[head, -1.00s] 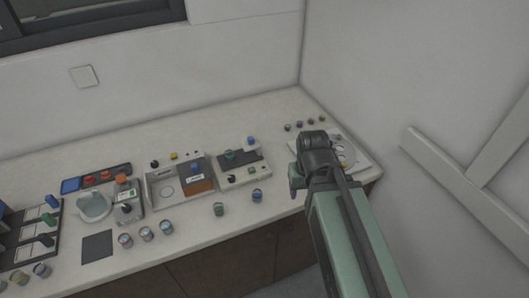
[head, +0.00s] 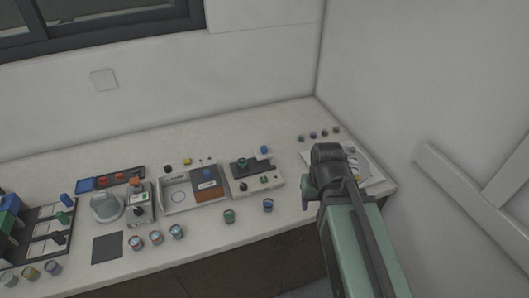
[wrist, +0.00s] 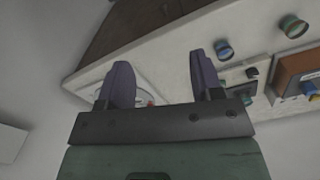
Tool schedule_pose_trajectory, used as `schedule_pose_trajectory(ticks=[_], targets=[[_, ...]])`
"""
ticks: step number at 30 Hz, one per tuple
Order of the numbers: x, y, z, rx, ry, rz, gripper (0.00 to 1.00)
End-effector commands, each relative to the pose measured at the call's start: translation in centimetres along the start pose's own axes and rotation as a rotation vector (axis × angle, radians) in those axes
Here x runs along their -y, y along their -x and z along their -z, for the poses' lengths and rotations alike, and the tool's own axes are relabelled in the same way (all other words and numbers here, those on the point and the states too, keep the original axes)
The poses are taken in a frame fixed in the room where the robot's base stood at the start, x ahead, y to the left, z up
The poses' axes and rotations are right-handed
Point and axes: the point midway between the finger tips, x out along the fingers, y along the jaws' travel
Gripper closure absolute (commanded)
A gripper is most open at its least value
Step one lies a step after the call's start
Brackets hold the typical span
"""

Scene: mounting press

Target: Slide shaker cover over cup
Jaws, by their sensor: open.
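I cannot tell for sure which parts are the shaker cover and cup. A likely cover is the orange-brown and dark labelled panel (head: 206,183) on the right of a white tray unit (head: 162,208), with a blue knob on it. It also shows at the right edge of the wrist view (wrist: 302,70). A round ring (head: 178,197) lies on the tray left of the panel; no cup stands clearly there. My gripper (wrist: 159,62) is open, its purple fingers apart with nothing between them. It is well right of the tray unit, over the bench's right end.
A green-knobbed unit (head: 258,187) stands between the tray unit and my arm. A wall closes the right side.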

Motion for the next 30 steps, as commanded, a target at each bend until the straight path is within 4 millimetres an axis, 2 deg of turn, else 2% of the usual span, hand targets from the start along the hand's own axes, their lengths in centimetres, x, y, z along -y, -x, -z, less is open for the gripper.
schedule_pose_trajectory(ticks=[5,6,8,10,11,13,14,15,18,21,23,27,30], targets=[[0.0,0.0,0.0,0.000,0.000,0.000,0.40],[0.0,0.0,0.0,0.000,0.000,0.000,0.42],[0.3,0.3,0.0,0.000,0.006,0.000,0.51],[1.4,1.1,1.8,0.000,0.033,0.000,0.51],[2.1,1.5,3.6,0.000,0.046,0.000,0.51],[4.2,2.4,9.4,-0.001,0.086,0.000,0.51],[5.3,2.8,12.4,-0.001,0.108,0.000,0.51],[7.0,3.2,16.4,-0.001,0.140,0.000,0.51],[11.0,4.0,25.4,0.000,0.215,0.001,0.51],[13.1,4.0,31.1,0.000,0.265,0.001,0.51],[13.2,3.8,32.1,0.000,0.279,0.001,0.51],[13.0,3.6,31.4,-0.001,0.298,0.001,0.51],[13.0,2.8,31.4,-0.001,0.297,0.001,0.51]])
